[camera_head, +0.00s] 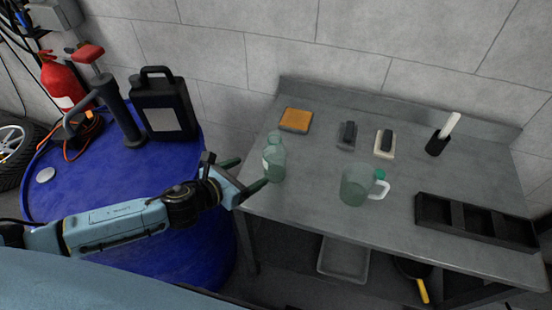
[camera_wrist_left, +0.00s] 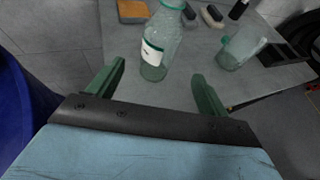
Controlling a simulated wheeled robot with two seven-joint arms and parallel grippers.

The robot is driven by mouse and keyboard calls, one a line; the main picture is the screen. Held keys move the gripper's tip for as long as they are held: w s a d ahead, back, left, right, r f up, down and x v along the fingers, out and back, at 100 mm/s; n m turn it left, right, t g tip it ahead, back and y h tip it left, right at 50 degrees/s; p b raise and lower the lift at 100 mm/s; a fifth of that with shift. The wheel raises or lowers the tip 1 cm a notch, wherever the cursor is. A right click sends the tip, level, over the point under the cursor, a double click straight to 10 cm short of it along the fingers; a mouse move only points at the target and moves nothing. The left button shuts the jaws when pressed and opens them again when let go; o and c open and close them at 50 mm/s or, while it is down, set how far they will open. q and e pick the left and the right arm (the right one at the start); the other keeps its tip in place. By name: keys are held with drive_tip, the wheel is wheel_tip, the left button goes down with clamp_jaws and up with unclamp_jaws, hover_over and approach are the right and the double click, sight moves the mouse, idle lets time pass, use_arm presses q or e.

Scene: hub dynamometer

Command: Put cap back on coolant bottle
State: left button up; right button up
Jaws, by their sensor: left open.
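A clear, greenish bottle (camera_head: 274,163) with a white label stands upright near the left edge of the grey workbench (camera_head: 315,215). In the left wrist view the bottle (camera_wrist_left: 157,55) has green at its neck and its top is cut off, so I cannot tell whether it is capped. A small green piece, possibly a cap (camera_head: 381,173), shows at the handle of a clear jug (camera_head: 355,186); I cannot tell whether it belongs to the jug. My left gripper (camera_head: 243,175) is open and empty, its fingers pointing at the bottle from the left. My right gripper is not seen.
On the bench are an orange sponge (camera_head: 296,120), two dark-topped brushes or blocks (camera_head: 347,134), a black holder with a white handle (camera_head: 437,143) and a black divided tray (camera_head: 470,221). A blue drum (camera_head: 70,190) carrying a black canister (camera_head: 165,105) stands left.

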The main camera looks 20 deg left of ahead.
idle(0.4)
use_arm(q)
drive_tip(key=s+a+f+n+g+y+b, duration=0.25)
drive_tip(key=s+f+n, duration=0.45)
drive_tip(key=f+n, duration=0.4)
drive_tip(key=s+a+f+n+g+y+b, duration=0.1)
drive_tip(key=s+f+n+g, duration=0.2)
drive_tip(key=s+f+n, duration=0.65)
drive_tip(key=s+a+f+n+g+y+b, duration=0.1)
drive_tip(key=s+a+f+n+g+y, duration=0.3)
drive_tip(key=f+n, duration=0.9)
drive_tip(key=s+d+f+n+g+h+b, duration=0.1)
drive_tip(key=s+f+n, duration=0.1)
drive_tip(key=s+f, duration=0.4)
drive_tip(key=s+d+f+n+h+b, duration=0.1)
drive_tip(key=s+f+n, duration=0.2)
drive_tip(key=s, duration=1.1)
wheel_tip(320, 180, down, 3)
drive_tip(key=shift+d+g, duration=0.35)
